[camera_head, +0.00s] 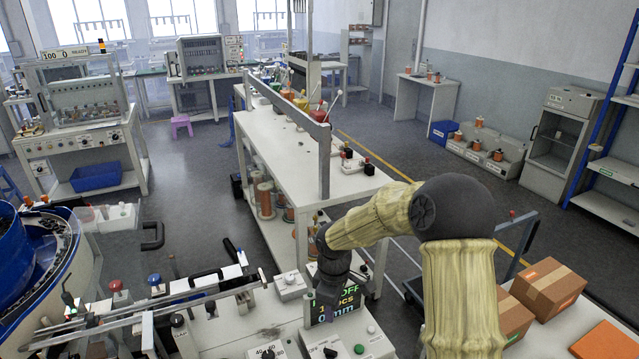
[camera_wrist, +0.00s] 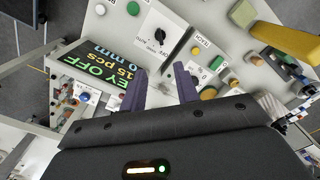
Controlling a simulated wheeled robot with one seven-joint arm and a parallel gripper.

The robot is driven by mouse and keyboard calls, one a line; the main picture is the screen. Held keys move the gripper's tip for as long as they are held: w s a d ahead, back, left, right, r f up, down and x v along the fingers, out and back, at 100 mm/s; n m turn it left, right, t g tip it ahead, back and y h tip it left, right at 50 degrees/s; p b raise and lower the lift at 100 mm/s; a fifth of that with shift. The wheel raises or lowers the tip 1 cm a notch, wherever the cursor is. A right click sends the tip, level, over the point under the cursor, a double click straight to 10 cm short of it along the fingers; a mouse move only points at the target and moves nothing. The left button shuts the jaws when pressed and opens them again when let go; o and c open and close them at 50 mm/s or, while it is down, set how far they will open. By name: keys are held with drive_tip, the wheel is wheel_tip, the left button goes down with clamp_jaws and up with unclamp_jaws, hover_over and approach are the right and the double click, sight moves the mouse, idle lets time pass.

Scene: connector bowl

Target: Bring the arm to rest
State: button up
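My arm (camera_head: 465,270), in a pale yellow sleeve with dark joints, rises at the lower right of the head view and bends left over the bench. My gripper (camera_head: 329,287) hangs at its end, pointing down over the control panel with the display (camera_head: 348,306); its fingertips are hard to make out there. In the wrist view, the two dark purple fingers of my gripper (camera_wrist: 160,86) stand apart with nothing between them. The display (camera_wrist: 100,72) with green and orange text lies to their left. Whether the fingers touch the panel cannot be told.
A panel with a black knob (camera_wrist: 160,35) and several coloured buttons lies beyond the fingers. Metal rails (camera_head: 150,310) and a blue bowl feeder (camera_head: 25,265) are at left. Cardboard boxes (camera_head: 548,287) sit at right. A long white bench (camera_head: 290,150) stands behind the gripper.

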drive_tip(key=s+d+r+m+t, duration=0.1)
drive_tip(key=s+d+r+m, duration=0.2)
drive_tip(key=s, duration=0.6)
drive_tip(key=s+d+r+m+t, duration=0.1)
drive_tip(key=s+d+r+m, duration=0.3)
drive_tip(key=s+d+m, duration=0.3)
drive_tip(key=s+m, duration=0.2)
drive_tip(key=m, duration=0.1)
drive_tip(key=shift+s+d+r+m+t, duration=0.15)
drive_tip(key=shift+s+d+m+t, duration=0.15)
drive_tip(key=shift+d, duration=0.1)
